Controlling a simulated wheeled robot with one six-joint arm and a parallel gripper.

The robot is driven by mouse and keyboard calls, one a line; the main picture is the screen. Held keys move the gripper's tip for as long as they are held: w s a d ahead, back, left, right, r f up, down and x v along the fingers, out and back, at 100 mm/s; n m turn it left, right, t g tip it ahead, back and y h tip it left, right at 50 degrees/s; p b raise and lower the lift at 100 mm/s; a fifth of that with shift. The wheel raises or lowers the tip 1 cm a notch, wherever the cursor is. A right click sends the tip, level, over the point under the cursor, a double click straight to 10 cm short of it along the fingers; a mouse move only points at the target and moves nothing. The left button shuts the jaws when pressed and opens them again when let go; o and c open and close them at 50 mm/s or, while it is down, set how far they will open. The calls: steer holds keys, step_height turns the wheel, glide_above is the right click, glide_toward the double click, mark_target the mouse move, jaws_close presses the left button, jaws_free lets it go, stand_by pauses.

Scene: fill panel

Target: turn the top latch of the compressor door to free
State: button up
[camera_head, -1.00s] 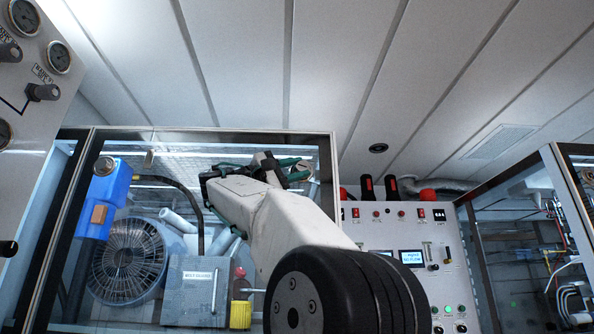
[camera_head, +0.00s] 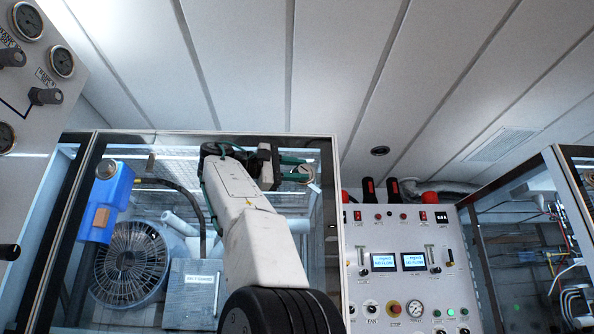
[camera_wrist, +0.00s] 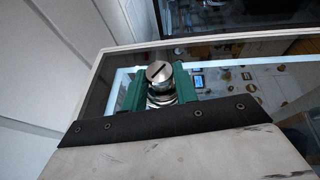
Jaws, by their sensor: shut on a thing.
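The compressor door (camera_head: 240,135) is a glass panel in a pale frame. The top latch (camera_head: 304,172) is a round metal knob near its upper right corner. In the wrist view the latch (camera_wrist: 159,73) shows a slotted silver head, with the slot tilted. My gripper (camera_head: 294,172) has green fingers, and they reach the latch from the left. In the wrist view my gripper (camera_wrist: 156,88) has one finger on each side of the latch and is shut on it. The lower part of the latch is partly hidden between the fingers.
Behind the glass are a fan (camera_head: 128,262), a blue box (camera_head: 105,205) and a grey box (camera_head: 192,293). A control panel (camera_head: 400,225) with screens and buttons stands to the right. A gauge panel (camera_head: 60,100) is at the upper left. Ceiling panels lie above.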

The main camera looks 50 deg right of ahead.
steer(key=o, duration=1)
steer(key=shift+c, duration=0.2)
steer(key=v, duration=0.7)
steer(key=shift+w+a, duration=0.2)
steer(key=shift+a, duration=0.1)
